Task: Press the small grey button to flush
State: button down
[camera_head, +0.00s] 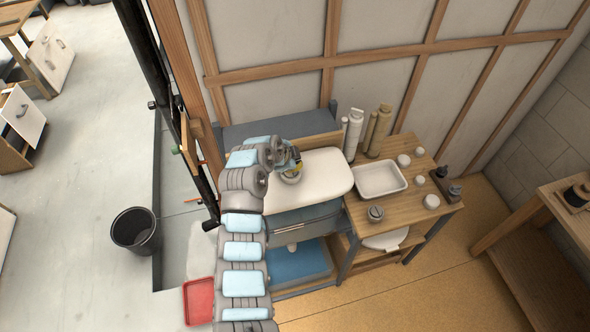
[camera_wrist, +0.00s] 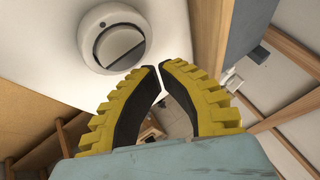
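A white cistern (camera_head: 325,178) with rounded corners stands against the wall in the head view. Its white top fills the upper left of the wrist view (camera_wrist: 45,75). A round flush plate (camera_wrist: 113,38) is set in that top. Inside its ring a dark curved line splits the grey button (camera_wrist: 122,44) into two unequal parts. My gripper (camera_wrist: 159,67) has yellow ribbed fingers with black pads. The fingertips come together just below and right of the plate, apart from it in the picture, with nothing between them. In the head view my gripper (camera_head: 292,165) partly hides the plate.
A wooden table (camera_head: 405,215) right of the cistern bears a white tray (camera_head: 380,180), bottles (camera_head: 354,132) and several small jars. A wooden wall frame (camera_head: 330,55) rises behind. A black bucket (camera_head: 135,231) and red tray (camera_head: 198,302) are on the left.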

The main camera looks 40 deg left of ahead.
jog(key=shift+f+b, duration=1)
jog(key=shift+b, duration=0.4)
dwell(0.9)
jog(key=shift+r, duration=1.05)
notch_tip(320, 180, up, 5)
dwell(0.6)
dwell(0.7)
